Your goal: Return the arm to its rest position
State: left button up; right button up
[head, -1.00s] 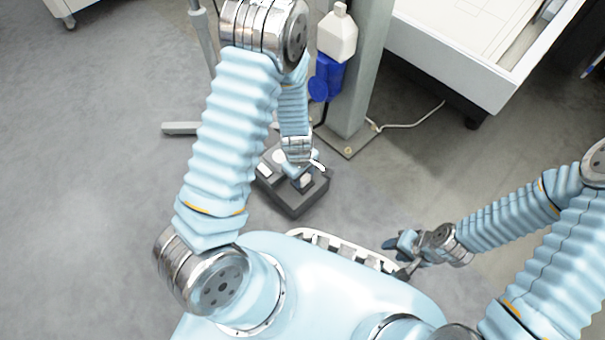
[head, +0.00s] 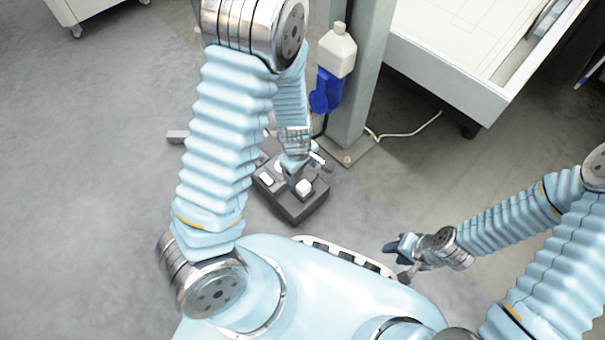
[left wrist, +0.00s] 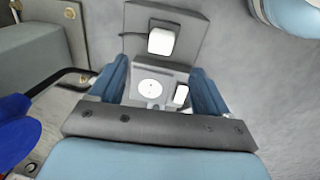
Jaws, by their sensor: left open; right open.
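My left arm reaches forward and bends down in the head view. Its gripper (head: 300,176) hangs over a dark grey box-like device (head: 292,207) on the floor. In the left wrist view the two blue fingers (left wrist: 158,90) are apart. The grey device (left wrist: 190,20) with white, button-like parts shows between and beyond them, and nothing is seen held. I cannot tell the exact height above the device. My right gripper (head: 396,248) is at the right of my body, apart from any object, and its finger gap is hard to see.
A grey post (head: 356,85) on a floor plate stands just beyond the left gripper, with a white bottle (head: 337,50) and a blue holder (head: 327,90) on it. A white cable (head: 410,130) runs to a white table (head: 450,60).

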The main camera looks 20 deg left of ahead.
pick_arm(q)
jog(key=r+p, duration=0.1)
jog(key=r, duration=0.3)
jog(key=shift+s+r, duration=0.15)
jog(key=shift+s, duration=0.05)
